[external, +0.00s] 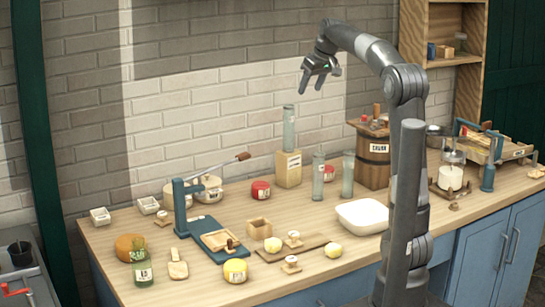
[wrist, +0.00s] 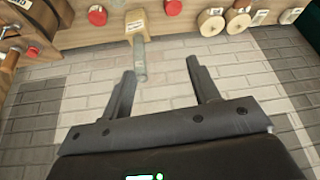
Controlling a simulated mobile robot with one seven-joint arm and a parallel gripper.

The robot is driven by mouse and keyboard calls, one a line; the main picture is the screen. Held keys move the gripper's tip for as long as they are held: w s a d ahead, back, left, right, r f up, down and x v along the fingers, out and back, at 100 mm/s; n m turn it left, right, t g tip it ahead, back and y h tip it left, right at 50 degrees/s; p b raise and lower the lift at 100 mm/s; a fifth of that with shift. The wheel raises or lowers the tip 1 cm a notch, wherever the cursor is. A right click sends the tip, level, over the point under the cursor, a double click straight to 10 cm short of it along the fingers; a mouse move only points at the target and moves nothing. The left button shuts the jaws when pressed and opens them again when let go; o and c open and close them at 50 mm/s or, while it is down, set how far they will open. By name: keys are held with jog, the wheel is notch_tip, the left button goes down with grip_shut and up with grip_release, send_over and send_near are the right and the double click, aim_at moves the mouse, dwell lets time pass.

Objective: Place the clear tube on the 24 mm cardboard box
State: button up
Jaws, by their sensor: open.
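A clear tube (external: 288,127) stands upright on a tan cardboard box (external: 288,170) with a small label too small to read. The tube (wrist: 140,62) and box (wrist: 136,26) also show in the wrist view. Two more clear tubes, one (external: 318,178) and another (external: 348,175), stand on the worktop right of the box. My gripper (external: 311,89) is open and empty, above and slightly right of the tube on the box. In the wrist view the tube lies beyond my open fingers (wrist: 160,69), touching neither.
A wooden churn (external: 373,155) stands right of the tubes. A red-lidded jar (external: 261,190) is left of the box. A white tray (external: 362,216) and several small items occupy the front of the worktop. A brick wall (external: 190,110) rises behind; the air around my gripper is clear.

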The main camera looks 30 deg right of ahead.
jog(key=s+a+f, duration=0.2)
jog(key=s+f, duration=0.3)
jog(key=s, duration=0.5)
jog(key=s+a+f+m, duration=0.1)
jog(key=s+a+f, duration=0.1)
jog(key=s+f, duration=0.4)
jog(key=s+a+f+m+t+h, duration=0.1)
jog(key=s+f, duration=0.5)
jog(key=s, duration=0.8)
jog(key=shift+s+a+f, duration=0.25)
jog(key=shift+s+a, duration=0.05)
jog(key=shift+a, duration=0.15)
